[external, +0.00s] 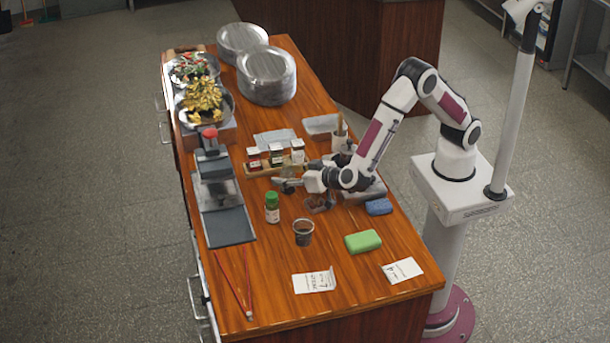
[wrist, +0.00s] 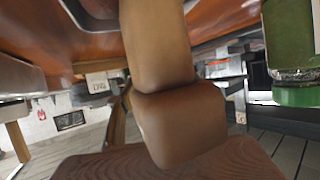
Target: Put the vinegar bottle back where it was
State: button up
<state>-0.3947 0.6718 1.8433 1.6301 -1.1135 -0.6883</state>
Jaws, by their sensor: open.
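A bottle with a green cap and pale label (external: 272,208) stands upright on the table, near the middle. My gripper (external: 286,184) is open, low over the table behind it and in front of the wooden bottle rack (external: 262,172). The rack holds bottles with a red cap (external: 254,159), a dark cap (external: 276,156) and a white cap (external: 298,151). I cannot read which bottle is vinegar. The wrist view is inverted; a green-capped bottle (wrist: 297,70) shows at its right edge. A large brown shape (wrist: 170,90) fills its middle, and I cannot tell what it is.
A dark cup (external: 303,233), green block (external: 363,242) and blue sponge (external: 378,206) lie in front of and right of my gripper. A grey slicer-like device (external: 223,200) stands left. Tongs (external: 240,285) and paper cards (external: 314,282) lie toward the front edge.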

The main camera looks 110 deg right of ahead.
jog(key=v, duration=1.2)
jog(key=shift+f, duration=0.1)
dwell(0.5)
jog(key=shift+w, duration=0.15)
jog(key=w+a+r+n+t+y, duration=0.25)
jog(key=r+y, duration=0.25)
jog(key=r, duration=0.3)
jog(key=w+a+r+n+t+y, duration=0.1)
jog(key=r+n+t+y, duration=0.1)
jog(key=r+t+y, duration=0.45)
jog(key=s+r+n+g+y, duration=0.2)
jog(key=s+r+n+g, duration=0.15)
jog(key=s, duration=0.25)
jog(key=s+d+f+n+g+h, duration=0.1)
jog(key=s+d+f+g, duration=0.1)
jog(key=s, duration=0.8)
jog(key=s+d+f+n+g, duration=0.1)
jog(key=s+d+f+g, duration=0.2)
jog(key=s+d, duration=0.3)
jog(key=s+d+f+g+h, duration=0.1)
jog(key=s+d+f, duration=0.3)
jog(key=s, duration=1)
jog(key=shift+f+n+g+h, duration=0.4)
jog(key=shift+f+g, duration=0.1)
jog(key=shift+g, duration=0.35)
